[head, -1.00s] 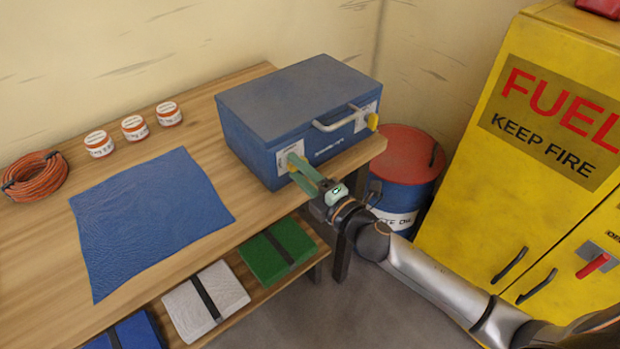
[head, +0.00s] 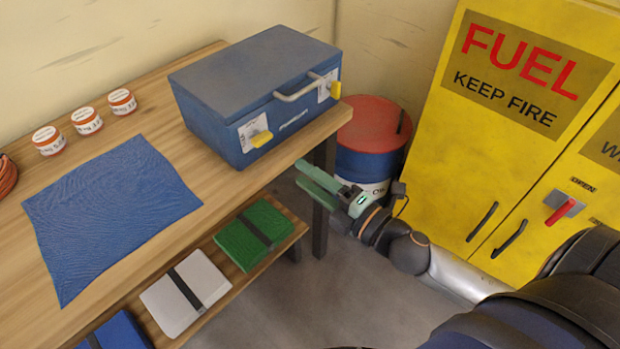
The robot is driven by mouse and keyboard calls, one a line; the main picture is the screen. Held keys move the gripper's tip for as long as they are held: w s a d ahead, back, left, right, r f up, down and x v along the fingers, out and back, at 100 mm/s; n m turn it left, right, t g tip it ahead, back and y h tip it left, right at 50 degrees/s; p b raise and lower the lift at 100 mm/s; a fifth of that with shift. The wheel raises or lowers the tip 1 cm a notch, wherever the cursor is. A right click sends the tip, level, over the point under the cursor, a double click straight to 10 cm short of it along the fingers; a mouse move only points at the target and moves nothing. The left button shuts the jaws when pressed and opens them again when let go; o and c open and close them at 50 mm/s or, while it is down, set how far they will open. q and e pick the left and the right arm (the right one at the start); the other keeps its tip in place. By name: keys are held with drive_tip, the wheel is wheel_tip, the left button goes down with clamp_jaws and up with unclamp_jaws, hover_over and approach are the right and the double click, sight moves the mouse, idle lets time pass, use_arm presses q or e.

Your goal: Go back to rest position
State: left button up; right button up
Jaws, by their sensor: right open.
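My right gripper (head: 318,178) comes in from the lower right. Its green fingers are open and empty, in the air in front of the table's right end. It is apart from the blue toolbox (head: 262,85), which stands closed on the right end of the wooden table (head: 115,235). The toolbox has a grey handle and two yellow latches on its front; the left latch (head: 262,138) sticks outward and the right latch (head: 335,90) lies at the right end of the front. My left gripper is not in view.
A blue cloth (head: 110,215) and several orange-labelled jars (head: 87,121) are on the table. Folded green (head: 252,236) and white (head: 186,291) bundles lie on the lower shelf. A drum (head: 372,140) and a yellow fuel cabinet (head: 430,160) stand behind my right arm. Grey floor is free below it.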

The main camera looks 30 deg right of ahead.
drive_tip(key=shift+f, duration=0.1)
idle(0.5)
use_arm(q)
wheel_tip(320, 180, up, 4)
drive_tip(key=p, duration=0.3)
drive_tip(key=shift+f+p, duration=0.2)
drive_tip(key=shift+p, duration=0.1)
use_arm(e)
drive_tip(key=s+a+f+m+g+h, duration=0.1)
drive_tip(key=s+f+m+g, duration=0.3)
drive_tip(key=f+m, duration=0.6)
drive_tip(key=s+a+f+m+g+h, duration=0.1)
drive_tip(key=s+f+m+g, duration=0.3)
drive_tip(key=s+f+m, duration=0.4)
wheel_tip(320, 180, down, 5)
drive_tip(key=shift+s+a+r+m+h, duration=0.15)
drive_tip(key=shift+s+m+h, duration=0.25)
drive_tip(key=shift+m+h, duration=0.6)
